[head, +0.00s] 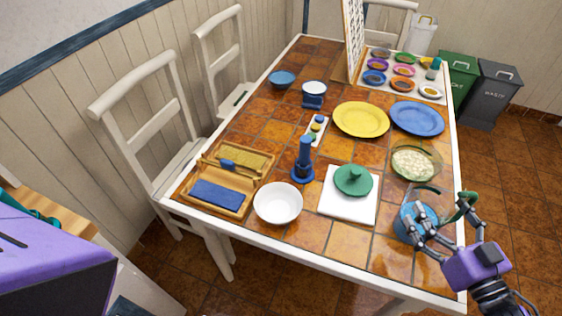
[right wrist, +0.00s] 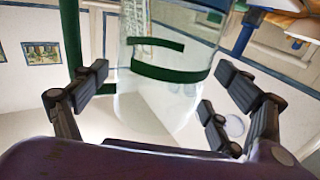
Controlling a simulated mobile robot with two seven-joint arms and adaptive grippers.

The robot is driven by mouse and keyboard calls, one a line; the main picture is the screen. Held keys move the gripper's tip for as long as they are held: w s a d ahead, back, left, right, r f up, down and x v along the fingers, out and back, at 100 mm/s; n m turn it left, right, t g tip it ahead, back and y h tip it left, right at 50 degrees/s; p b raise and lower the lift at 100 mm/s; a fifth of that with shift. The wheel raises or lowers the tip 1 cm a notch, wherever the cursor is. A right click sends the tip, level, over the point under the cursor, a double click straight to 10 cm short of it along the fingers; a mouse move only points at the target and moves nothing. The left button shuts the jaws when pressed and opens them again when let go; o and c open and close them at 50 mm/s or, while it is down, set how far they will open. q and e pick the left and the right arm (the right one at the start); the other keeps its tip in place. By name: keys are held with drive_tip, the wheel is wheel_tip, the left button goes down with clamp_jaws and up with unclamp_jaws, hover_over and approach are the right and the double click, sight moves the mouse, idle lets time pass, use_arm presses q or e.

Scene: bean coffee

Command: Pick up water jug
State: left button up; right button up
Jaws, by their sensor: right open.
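The water jug (head: 405,211) is clear glass with blue water showing and a green handle (head: 466,203). It stands upright at the near right corner of the table. My right gripper (head: 440,213) is open at the jug's near right side, with its fingers overlapping the jug and handle in the head view. In the right wrist view the clear jug (right wrist: 165,88), with green bands, is between the spread fingers (right wrist: 155,103). I see gaps there and cannot tell whether any finger touches it. My left gripper is out of view.
A glass bowl of pale beans (head: 414,163) stands behind the jug. A white bowl (head: 278,204) and a blue upright tool (head: 304,160) stand farther left. Bins (head: 489,95) are beyond the table.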

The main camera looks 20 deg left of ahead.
drive_tip(key=shift+x, duration=1.2)
drive_tip(key=shift+s, duration=0.1)
drive_tip(key=c, duration=1.7)
drive_tip(key=shift+r, duration=0.1)
drive_tip(key=shift+c, duration=0.9)
drive_tip(key=shift+r, duration=0.2)
